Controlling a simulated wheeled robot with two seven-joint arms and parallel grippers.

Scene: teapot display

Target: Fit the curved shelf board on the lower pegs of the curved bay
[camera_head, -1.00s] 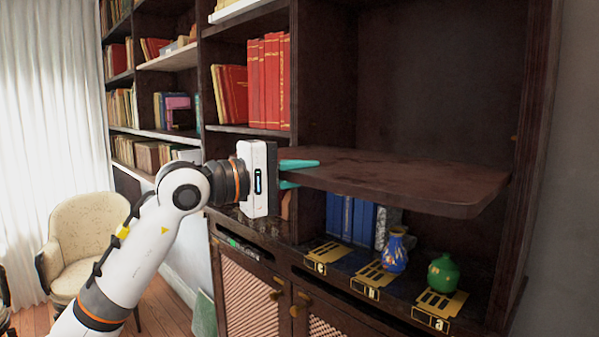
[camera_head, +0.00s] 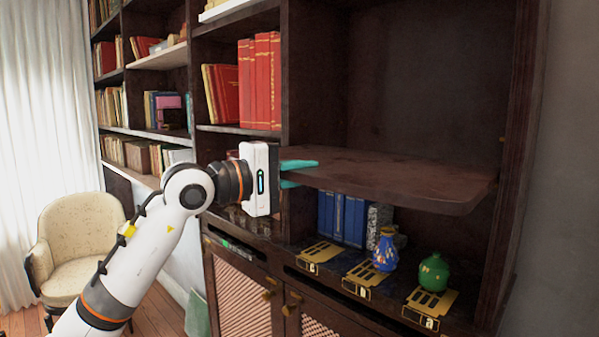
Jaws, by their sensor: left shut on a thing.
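A dark brown curved shelf board (camera_head: 400,178) is held roughly level in the right bay of the bookcase. My left gripper (camera_head: 299,174) is shut on the board's left end, with its teal fingers above and below it. The board's right end is close to the bay's right side wall; I cannot tell whether it touches. The curved bay (camera_head: 425,85) is dark and empty above the board. The lower pegs are not clearly visible; the board may hide them. My right gripper is not in view.
Below the board stand blue books (camera_head: 343,217), a blue vase (camera_head: 386,250) and a green vase (camera_head: 433,272) on the cabinet top, with gold lettered plates (camera_head: 430,305) in front. Red books (camera_head: 260,82) fill the bay to the left. A cream armchair (camera_head: 80,243) stands at left.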

